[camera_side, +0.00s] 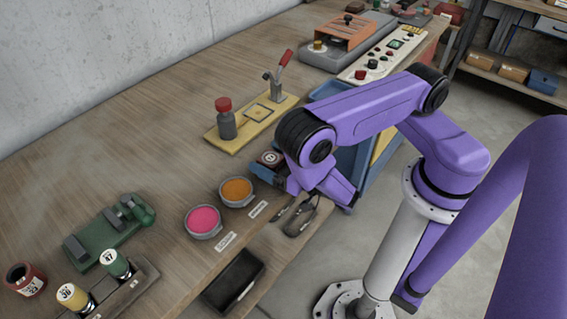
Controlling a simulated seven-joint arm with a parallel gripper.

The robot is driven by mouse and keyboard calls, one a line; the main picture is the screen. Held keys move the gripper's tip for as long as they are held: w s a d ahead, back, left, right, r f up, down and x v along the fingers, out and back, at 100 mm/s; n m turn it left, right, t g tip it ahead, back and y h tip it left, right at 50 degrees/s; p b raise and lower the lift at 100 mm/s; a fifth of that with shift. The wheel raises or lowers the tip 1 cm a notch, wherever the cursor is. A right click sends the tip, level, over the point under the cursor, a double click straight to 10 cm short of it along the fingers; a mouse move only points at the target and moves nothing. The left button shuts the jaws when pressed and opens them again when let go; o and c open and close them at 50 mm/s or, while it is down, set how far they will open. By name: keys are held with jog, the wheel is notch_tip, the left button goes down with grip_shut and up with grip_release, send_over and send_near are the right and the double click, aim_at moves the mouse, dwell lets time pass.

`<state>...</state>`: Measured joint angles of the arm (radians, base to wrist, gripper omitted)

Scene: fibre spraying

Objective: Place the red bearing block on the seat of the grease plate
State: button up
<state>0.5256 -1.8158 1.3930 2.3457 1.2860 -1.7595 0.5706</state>
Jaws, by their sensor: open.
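The red bearing block (270,158) sits on the bench just left of my wrist. It is small, dark red, with a pale round mark on top, and is partly hidden by my gripper. The grease plate is a yellow plate (234,143) farther back on the bench. It carries a grey bottle with a red cap, a square outlined seat (258,113) that looks empty, and a clamp with a raised red handle (284,62). My gripper (302,187) is open beside the block, on its near right side. Whether its fingers touch the block cannot be told.
A pink bowl (203,221) and an orange bowl (236,191) stand left of my gripper. Dark tools (297,220) lie below it, near a black tray (234,281). A green fixture (108,230) and spools stand at lower left. The bench's left-middle is clear.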

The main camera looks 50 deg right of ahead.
aim_at(280, 163)
jog(key=s, duration=0.6)
jog(key=shift+s+d, duration=0.1)
jog(key=shift+s, duration=0.15)
jog(key=shift+o, duration=0.4)
jog(key=shift+s+d, duration=0.1)
jog(key=shift+s, duration=0.35)
